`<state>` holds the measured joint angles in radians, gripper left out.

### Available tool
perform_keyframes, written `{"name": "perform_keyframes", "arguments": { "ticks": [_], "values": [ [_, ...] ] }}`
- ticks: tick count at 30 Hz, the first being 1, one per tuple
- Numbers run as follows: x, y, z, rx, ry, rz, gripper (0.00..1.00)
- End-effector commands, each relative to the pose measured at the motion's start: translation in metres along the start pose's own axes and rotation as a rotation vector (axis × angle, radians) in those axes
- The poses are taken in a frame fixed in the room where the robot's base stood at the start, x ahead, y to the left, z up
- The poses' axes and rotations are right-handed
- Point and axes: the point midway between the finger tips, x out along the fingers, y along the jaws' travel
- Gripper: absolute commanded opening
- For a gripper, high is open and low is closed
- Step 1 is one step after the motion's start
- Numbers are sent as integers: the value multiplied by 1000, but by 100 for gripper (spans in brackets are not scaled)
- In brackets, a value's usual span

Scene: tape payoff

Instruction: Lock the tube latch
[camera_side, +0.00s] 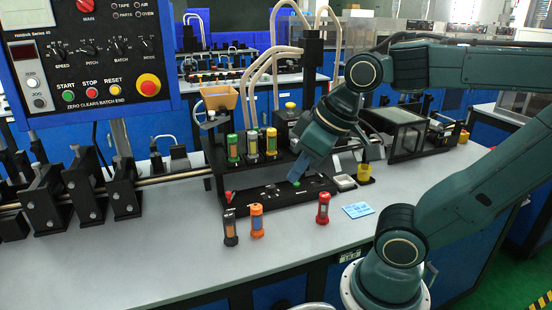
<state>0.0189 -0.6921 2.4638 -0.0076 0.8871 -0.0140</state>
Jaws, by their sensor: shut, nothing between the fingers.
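My gripper (296,176) points down and to the left over the black fixture base (262,196) in the middle of the bench. Its fingers are shut and small in the picture, with nothing seen held. Several capped tubes, one of them green (233,148), stand upright in the black holder behind the base, to the left of my gripper. A small red part (228,195) sits at the base's left end. I cannot tell which part is the tube latch or how it stands. My wrist hides part of the fixture behind it.
A dark tube (230,228), an orange tube (257,220) and a red tube (323,208) stand on the bench in front of the base. A blue card (357,210) lies to their right. A yellow cup (364,173) stands right of my gripper.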

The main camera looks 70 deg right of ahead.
Motion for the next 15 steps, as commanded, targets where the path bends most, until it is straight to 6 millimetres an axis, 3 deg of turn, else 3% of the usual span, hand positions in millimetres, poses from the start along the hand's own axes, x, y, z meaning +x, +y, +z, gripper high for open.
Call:
{"name": "perform_keyframes", "arguments": {
  "ticks": [15],
  "values": [
    [27,20,-74,-6,-43,13,0]
  ]
}}
